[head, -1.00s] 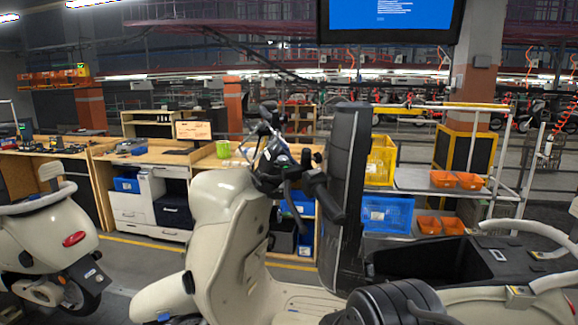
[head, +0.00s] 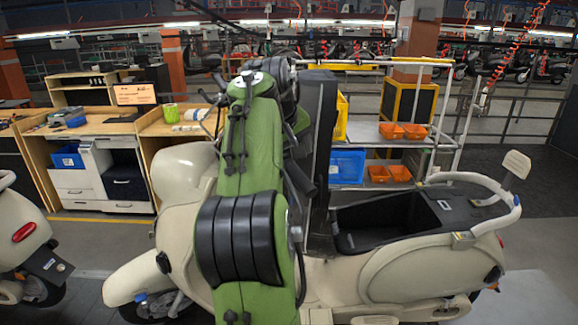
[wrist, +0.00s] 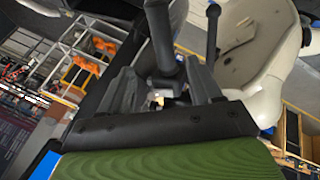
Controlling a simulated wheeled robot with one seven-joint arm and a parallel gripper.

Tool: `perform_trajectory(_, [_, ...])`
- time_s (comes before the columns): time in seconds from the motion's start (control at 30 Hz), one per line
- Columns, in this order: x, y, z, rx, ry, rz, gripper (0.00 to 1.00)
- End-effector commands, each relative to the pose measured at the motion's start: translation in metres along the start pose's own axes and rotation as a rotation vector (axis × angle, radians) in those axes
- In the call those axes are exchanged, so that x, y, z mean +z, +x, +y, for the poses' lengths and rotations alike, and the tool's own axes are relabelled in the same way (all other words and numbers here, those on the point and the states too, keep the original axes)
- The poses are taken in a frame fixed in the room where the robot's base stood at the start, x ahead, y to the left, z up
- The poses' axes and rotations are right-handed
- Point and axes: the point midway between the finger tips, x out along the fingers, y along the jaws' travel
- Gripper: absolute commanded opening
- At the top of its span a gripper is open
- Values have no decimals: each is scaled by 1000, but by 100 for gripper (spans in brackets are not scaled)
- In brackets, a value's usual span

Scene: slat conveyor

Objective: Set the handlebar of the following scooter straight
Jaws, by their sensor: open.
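The cream scooter (head: 420,275) stands in the middle of the head view, front to the left, with its storage box open. My green arm crosses in front of its front part and hides most of the handlebar. In the wrist view a dark handlebar grip (wrist: 160,40) lies between the two grey fingers of my gripper (wrist: 163,76). The fingers are apart, and I cannot tell whether either touches the grip. The cream front body (wrist: 255,60) is beyond. The handlebar's angle is not clear.
A tall black panel (head: 320,110), seemingly the raised seat, stands close behind the handlebar. Another cream scooter (head: 22,240) is partly in view at left. Workbenches (head: 110,125) and a cart with a blue bin (head: 347,166) and orange bins stand beyond an open floor strip.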

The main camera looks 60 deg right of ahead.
Motion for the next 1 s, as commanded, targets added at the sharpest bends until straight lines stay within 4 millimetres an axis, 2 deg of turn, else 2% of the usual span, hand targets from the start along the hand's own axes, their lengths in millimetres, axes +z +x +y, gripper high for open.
perform_trajectory(0.03, [1, 13, -1, -3, -1, -5, 64])
perform_trajectory(0.3, [1, 75, -1, -2, 0, -4, 64])
perform_trajectory(0.5, [0, 105, -1, -2, -1, 0, 64])
perform_trajectory(0.83, [-1, 111, -2, -1, -1, 2, 64])
perform_trajectory(1.0, [-1, 110, -2, -1, -1, 2, 38])
